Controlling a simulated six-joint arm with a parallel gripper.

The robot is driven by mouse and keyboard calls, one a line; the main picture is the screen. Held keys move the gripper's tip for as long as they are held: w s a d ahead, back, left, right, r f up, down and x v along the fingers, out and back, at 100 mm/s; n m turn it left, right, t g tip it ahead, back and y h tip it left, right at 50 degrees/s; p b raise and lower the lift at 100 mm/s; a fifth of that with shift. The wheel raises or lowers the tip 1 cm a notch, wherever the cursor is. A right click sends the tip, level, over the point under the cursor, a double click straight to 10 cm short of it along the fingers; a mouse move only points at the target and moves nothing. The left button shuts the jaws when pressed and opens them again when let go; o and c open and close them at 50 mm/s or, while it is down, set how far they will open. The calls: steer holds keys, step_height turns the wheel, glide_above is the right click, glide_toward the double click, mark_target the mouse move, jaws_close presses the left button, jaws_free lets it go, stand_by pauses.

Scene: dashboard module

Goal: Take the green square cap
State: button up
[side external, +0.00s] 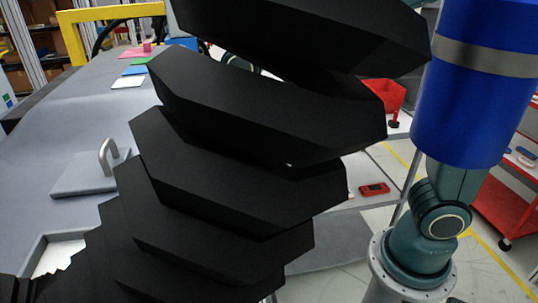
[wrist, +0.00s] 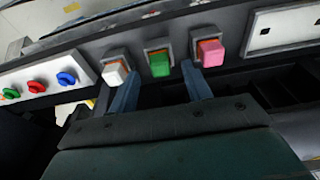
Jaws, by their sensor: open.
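The green square cap (wrist: 160,66) sits in a socket on the dashboard module in the wrist view, between a white square cap (wrist: 116,73) and a pink square cap (wrist: 209,52). My gripper (wrist: 163,78) is open and empty. Its two blue-grey fingers point toward the row of caps. One finger lies near the white cap and the other near the pink cap, with the green cap framed between them. I cannot tell the remaining distance in depth. The side external view does not show my gripper or the green cap; large black slats block much of it.
Left of the caps, a white panel (wrist: 40,87) carries green, red and blue round knobs. Right of them is a pale panel (wrist: 285,28). In the side external view, a grey table (side external: 60,150) holds several coloured flat squares and a plate with a metal handle (side external: 108,157).

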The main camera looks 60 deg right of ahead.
steer(key=shift+w+a+f, duration=0.1)
steer(key=shift+a+f, duration=0.05)
steer(key=shift+f, duration=0.65)
steer(key=shift+w+a+f, duration=0.1)
steer(key=shift+f, duration=0.7)
steer(key=c, duration=1)
